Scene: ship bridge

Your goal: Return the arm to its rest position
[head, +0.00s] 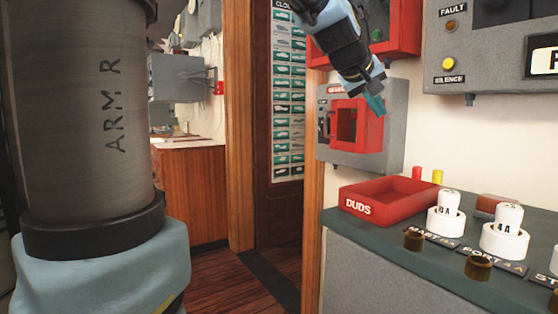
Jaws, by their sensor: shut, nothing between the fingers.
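My gripper (375,105) hangs from the top of the head view, its teal fingertips together and empty. It points down and to the right, in front of the grey wall box with a red frame (369,125). From this view I cannot tell how far it is from the box. A thick link of my arm, marked "ARM R", fills the left side. The joints between that link and the gripper are out of view.
A red tray marked "DUDS" (354,207) sits on the dark green countertop (385,250), below my gripper. White cylinders (505,240) and brass sockets (478,266) stand to its right. A grey panel (480,75) hangs upper right. The doorway floor (225,280) is clear.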

